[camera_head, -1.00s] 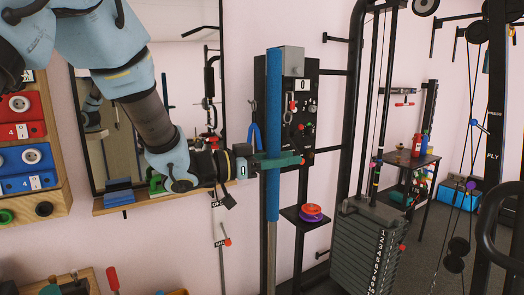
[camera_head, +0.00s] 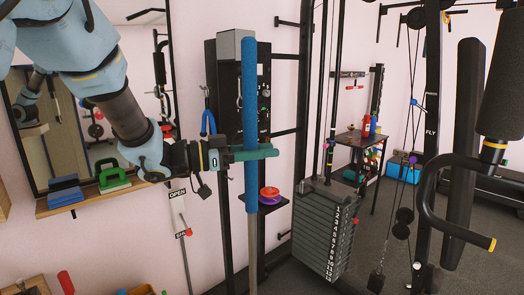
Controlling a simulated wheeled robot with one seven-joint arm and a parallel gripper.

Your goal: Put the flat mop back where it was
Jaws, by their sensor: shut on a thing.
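My gripper (camera_head: 252,153) has green fingers and is shut around a long upright pole. The pole looks like the flat mop's handle (camera_head: 250,105), with a thick blue sleeve above and a bare grey shaft (camera_head: 252,235) below. The pole is close to vertical and stands in front of a black upright panel in the picture. Its lower end runs out of the bottom of the head view, so the mop head and any floor contact are hidden.
A black panel (camera_head: 264,85) with hooks stands behind the pole. A small shelf holds red and purple discs (camera_head: 269,194). The weight stack (camera_head: 322,230) is to the right. A wall ledge (camera_head: 100,200) is at left. Padded machine arms (camera_head: 463,150) fill the right; grey floor shows between.

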